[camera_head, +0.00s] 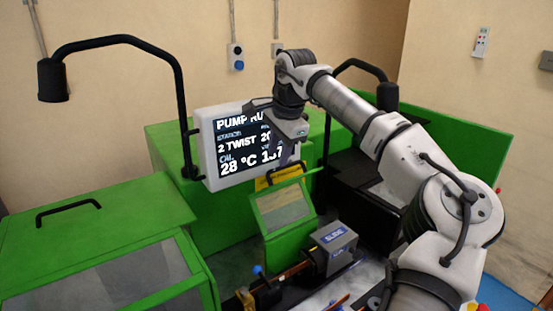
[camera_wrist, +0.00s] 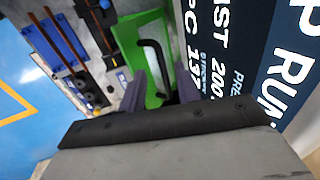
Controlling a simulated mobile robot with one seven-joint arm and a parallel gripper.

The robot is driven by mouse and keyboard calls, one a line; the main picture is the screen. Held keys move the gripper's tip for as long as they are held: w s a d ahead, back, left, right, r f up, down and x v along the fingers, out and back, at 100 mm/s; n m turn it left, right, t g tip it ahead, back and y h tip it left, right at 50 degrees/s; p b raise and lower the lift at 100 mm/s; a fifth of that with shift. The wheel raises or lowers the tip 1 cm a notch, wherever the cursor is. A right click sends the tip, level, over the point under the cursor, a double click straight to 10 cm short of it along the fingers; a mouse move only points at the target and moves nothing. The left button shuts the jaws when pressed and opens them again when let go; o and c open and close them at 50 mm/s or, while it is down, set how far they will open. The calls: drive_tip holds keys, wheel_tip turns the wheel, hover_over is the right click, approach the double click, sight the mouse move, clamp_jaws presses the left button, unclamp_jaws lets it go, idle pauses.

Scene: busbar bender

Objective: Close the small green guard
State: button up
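The small green guard (camera_head: 266,222) stands raised and tilted in the middle of the head view, with a grey window in a green frame. The wrist view shows a green panel (camera_wrist: 128,38) with a black bar handle (camera_wrist: 152,52), which looks like part of this guard. My gripper (camera_head: 286,160) is above the guard, in front of the screen, pointing down. In the wrist view my gripper (camera_wrist: 160,88) has its two fingers apart, either side of the handle's lower end. Nothing shows clearly held, and I cannot tell whether the fingers touch the handle.
A screen (camera_head: 224,172) hangs on a black arm just behind my gripper. A grey block (camera_head: 334,248) stands right of the guard on the machine bed. A large green cover (camera_head: 110,225) with a black handle fills the left. A black lamp (camera_head: 52,80) overhangs it.

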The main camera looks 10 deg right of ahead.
sight(275, 169)
drive_tip(key=shift+p+x, duration=0.3)
drive_tip(key=shift+x, duration=1.7)
drive_tip(key=shift+r, duration=0.1)
clamp_jaws()
